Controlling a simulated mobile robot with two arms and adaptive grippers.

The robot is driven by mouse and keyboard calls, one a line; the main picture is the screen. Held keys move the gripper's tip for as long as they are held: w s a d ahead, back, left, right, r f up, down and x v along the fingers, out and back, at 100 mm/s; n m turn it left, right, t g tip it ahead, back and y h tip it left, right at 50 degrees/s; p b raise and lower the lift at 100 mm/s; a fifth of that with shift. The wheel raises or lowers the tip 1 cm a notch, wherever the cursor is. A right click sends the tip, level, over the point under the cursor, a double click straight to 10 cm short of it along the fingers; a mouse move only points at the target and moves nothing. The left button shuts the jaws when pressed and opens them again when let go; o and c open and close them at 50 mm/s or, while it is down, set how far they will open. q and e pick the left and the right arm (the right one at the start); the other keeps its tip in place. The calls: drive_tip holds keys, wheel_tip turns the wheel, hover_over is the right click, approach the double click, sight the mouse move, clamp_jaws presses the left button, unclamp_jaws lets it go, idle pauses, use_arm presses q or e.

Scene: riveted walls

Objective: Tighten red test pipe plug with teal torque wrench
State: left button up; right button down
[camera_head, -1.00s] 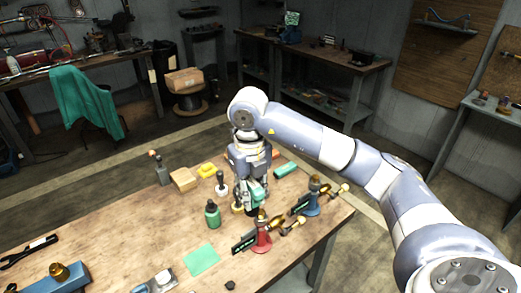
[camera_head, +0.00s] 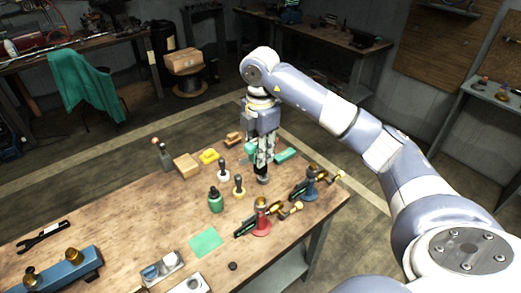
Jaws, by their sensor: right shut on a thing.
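The red test pipe plug stand (camera_head: 262,227) stands near the front right of the table, with a brass-coloured top (camera_head: 261,203) and a dark and green bar beside it. My right gripper (camera_head: 263,160) points down behind it, apart from it. It is shut on a teal thing (camera_head: 251,148), apparently the teal torque wrench, held upright. A dark lower end (camera_head: 262,180) shows below the fingers; I cannot tell if it touches the table. The fingers hide part of the held thing. My left gripper is not in view.
A similar blue stand (camera_head: 311,188) is right of the red one. A green mat (camera_head: 205,243) lies in front. The table's left middle is clear.

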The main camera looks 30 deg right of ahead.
wheel_tip(320, 180, down, 11)
drive_tip(key=b, duration=0.7)
drive_tip(key=shift+r, duration=0.15)
drive_tip(key=shift+f+b, duration=0.5)
drive_tip(key=shift+f, duration=0.05)
drive_tip(key=shift+f, duration=0.2)
idle(1.1)
drive_tip(key=shift+f+b, duration=0.7)
drive_tip(key=shift+f, duration=0.25)
drive_tip(key=shift+f, duration=0.15)
idle(0.5)
drive_tip(key=shift+m+p, duration=0.35)
drive_tip(key=shift+m, duration=0.85)
